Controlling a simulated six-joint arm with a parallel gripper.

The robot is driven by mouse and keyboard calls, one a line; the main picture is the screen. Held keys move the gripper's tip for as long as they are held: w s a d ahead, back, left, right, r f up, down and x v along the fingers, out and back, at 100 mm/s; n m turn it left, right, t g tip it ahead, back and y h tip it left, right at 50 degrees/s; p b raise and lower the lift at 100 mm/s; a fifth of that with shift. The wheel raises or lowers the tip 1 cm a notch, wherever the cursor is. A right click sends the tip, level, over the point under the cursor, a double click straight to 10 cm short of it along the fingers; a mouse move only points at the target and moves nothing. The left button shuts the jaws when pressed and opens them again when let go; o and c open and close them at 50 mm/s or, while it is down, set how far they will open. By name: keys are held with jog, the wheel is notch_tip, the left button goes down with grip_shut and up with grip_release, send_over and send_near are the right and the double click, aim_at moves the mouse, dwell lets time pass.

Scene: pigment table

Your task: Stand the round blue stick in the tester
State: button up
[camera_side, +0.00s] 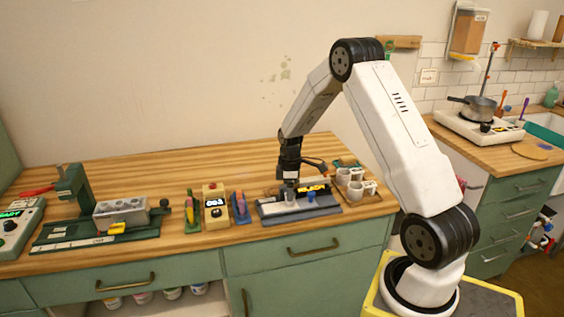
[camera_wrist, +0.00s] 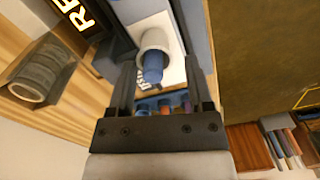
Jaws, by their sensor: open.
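The tester (camera_side: 325,210) is a grey-blue station with a lit yellow display, standing near the front edge of the wooden counter. In the wrist view its lit display (camera_wrist: 78,18) is partly cut off. A round blue stick (camera_wrist: 153,68) shows its end out of a white round socket (camera_wrist: 152,42) on a white plate. My gripper (camera_wrist: 163,85) is open and empty, with one finger on each side of the blue stick in that view. I see no finger touching it. In the side view my gripper (camera_side: 290,184) is low over the tester, its fingertips hard to make out.
Left of the tester stand a blue holder (camera_side: 240,207), a cream device with a display (camera_side: 214,205) and a holder with coloured sticks (camera_side: 191,212). White cups (camera_side: 354,186) stand close on its right. A green stand with a grey block (camera_side: 121,213) is further left.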

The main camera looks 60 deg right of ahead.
jog(key=shift+w+d+r, duration=0.1)
jog(key=shift+d+r, duration=0.05)
jog(key=shift+r, duration=1.15)
jog(key=shift+s+d+r, duration=0.1)
jog(key=shift+d+r, duration=0.05)
jog(key=shift+r, duration=1.2)
jog(key=shift+w+d+r, duration=0.1)
jog(key=shift+d+r, duration=0.05)
jog(key=shift+r, duration=1.15)
jog(key=s+a+m+t, duration=0.1)
jog(key=s+a, duration=0.3)
jog(key=a, duration=0.5)
jog(key=s+a+m+t, duration=0.1)
jog(key=s+a+m, duration=0.2)
jog(key=a, duration=0.5)
jog(key=s+a+m, duration=0.2)
jog(key=s+a, duration=0.3)
jog(key=a, duration=0.4)
jog(key=shift+a+r+t, duration=0.35)
jog(key=shift+r+t, duration=0.05)
